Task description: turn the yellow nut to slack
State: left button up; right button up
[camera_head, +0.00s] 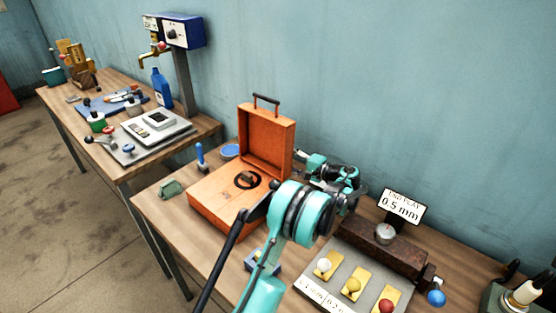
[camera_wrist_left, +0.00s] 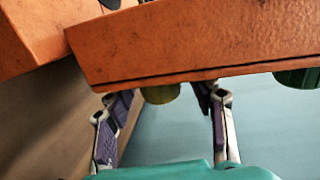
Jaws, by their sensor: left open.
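The yellow nut (camera_wrist_left: 160,94) shows in the left wrist view under the lower edge of an orange case (camera_wrist_left: 200,40). My left gripper (camera_wrist_left: 163,100) is open, with one finger to each side of the nut; I cannot tell whether either finger touches it. In the head view my left arm reaches past the open orange case (camera_head: 212,202), with the left gripper (camera_head: 312,162) beside the raised lid. The yellow nut is hidden there. My right gripper is not in view.
A green nut (camera_wrist_left: 298,77) sits on the same case edge, right of the yellow one. In the head view a gauge fixture (camera_head: 380,250) and a panel with white, yellow and red knobs (camera_head: 340,299) stand right of my arm. A wall is close behind the bench.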

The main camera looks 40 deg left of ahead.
pick_arm(q)
jog(key=shift+a+f+b, duration=0.15)
jog(key=shift+a+b, duration=0.05)
jog(key=shift+a, duration=0.7)
jog(key=shift+a+f+b, duration=0.15)
jog(key=shift+a+b, duration=0.05)
jog(key=shift+a, duration=0.7)
jog(key=shift+c, duration=0.4)
grip_shut()
